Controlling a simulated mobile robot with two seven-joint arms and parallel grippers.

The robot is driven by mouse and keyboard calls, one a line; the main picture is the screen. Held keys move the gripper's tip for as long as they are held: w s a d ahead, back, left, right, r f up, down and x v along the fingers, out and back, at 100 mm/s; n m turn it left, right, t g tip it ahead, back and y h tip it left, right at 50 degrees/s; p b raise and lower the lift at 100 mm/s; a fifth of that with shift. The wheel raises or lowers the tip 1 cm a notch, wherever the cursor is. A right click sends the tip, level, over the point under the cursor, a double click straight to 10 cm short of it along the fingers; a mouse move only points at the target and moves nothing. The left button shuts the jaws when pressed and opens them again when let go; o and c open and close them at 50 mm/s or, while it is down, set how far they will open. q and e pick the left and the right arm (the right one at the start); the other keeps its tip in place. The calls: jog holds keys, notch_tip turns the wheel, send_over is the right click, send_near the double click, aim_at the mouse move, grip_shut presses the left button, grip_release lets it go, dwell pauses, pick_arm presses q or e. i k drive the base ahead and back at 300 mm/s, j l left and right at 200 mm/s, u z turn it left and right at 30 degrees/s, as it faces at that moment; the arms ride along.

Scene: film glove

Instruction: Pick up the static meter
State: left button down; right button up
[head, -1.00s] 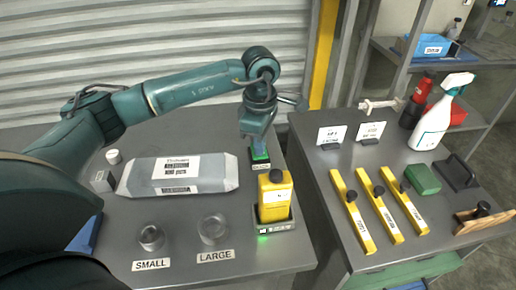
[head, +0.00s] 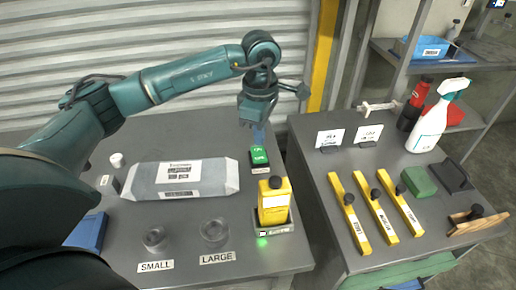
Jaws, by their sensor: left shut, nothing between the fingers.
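A yellow handheld device (head: 274,203), which looks like the static meter, stands upright in a grey dock (head: 264,232) with a green light at its front. My left gripper (head: 259,136) points down behind it, shut and empty. It is above a small dark block with a lit green face (head: 259,157), apart from the yellow device. My right gripper is not in view.
Two round holders (head: 214,232) stand in front by SMALL and LARGE labels. The right table has yellow bars (head: 382,212) and a spray bottle (head: 433,122).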

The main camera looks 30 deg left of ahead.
aim_at(274, 192)
jog(key=k, duration=1)
